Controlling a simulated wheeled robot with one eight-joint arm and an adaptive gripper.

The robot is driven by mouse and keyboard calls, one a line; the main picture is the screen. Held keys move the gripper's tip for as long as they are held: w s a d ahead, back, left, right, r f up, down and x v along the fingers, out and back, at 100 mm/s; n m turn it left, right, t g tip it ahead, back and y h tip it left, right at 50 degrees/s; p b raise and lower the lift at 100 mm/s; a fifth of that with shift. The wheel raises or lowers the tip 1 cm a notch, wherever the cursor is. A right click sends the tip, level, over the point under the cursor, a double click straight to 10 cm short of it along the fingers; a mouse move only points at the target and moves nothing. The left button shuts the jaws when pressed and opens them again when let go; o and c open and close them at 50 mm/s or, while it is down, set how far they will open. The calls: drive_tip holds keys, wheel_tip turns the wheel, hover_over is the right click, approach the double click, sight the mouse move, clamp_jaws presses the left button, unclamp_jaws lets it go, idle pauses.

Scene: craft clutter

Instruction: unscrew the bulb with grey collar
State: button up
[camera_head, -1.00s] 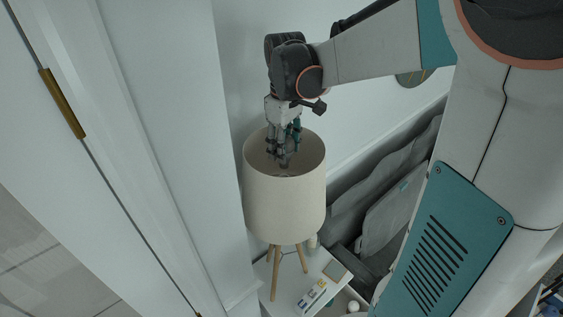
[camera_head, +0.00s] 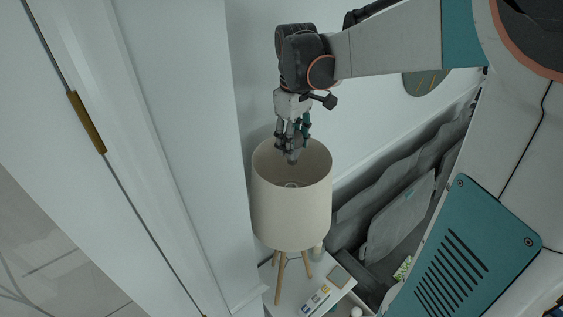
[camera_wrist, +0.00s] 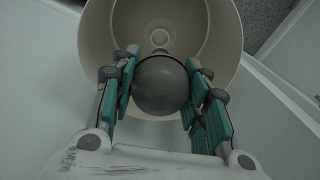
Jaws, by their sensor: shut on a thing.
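My gripper (camera_head: 292,143) is shut on a dark grey round bulb (camera_wrist: 160,85). The fingers press on both sides of the bulb in the wrist view, with its narrow neck pointing away toward the lamp. The collar's colour is hard to tell. In the head view the bulb (camera_head: 293,156) hangs just at the mouth of a cream lampshade (camera_head: 290,215). The lamp's socket (camera_head: 291,185) shows deep in the shade, and a gap lies between it and the bulb. The socket also shows in the wrist view (camera_wrist: 160,36).
The lamp's wooden legs (camera_head: 279,275) stand on a small white table (camera_head: 290,297) with small items on it. A wall edge (camera_head: 215,200) is close on the left. A grey sofa (camera_head: 400,215) is on the right.

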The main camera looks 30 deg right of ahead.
drive_tip(key=shift+r+p, duration=1.55)
drive_tip(key=shift+r, duration=1.95)
drive_tip(key=shift+s+a, duration=0.65)
drive_tip(key=shift+s, duration=2.65)
drive_tip(key=shift+s+a, duration=0.7)
drive_tip(key=shift+s, duration=2.6)
drive_tip(key=shift+s+a, duration=0.65)
drive_tip(key=shift+s, duration=2.65)
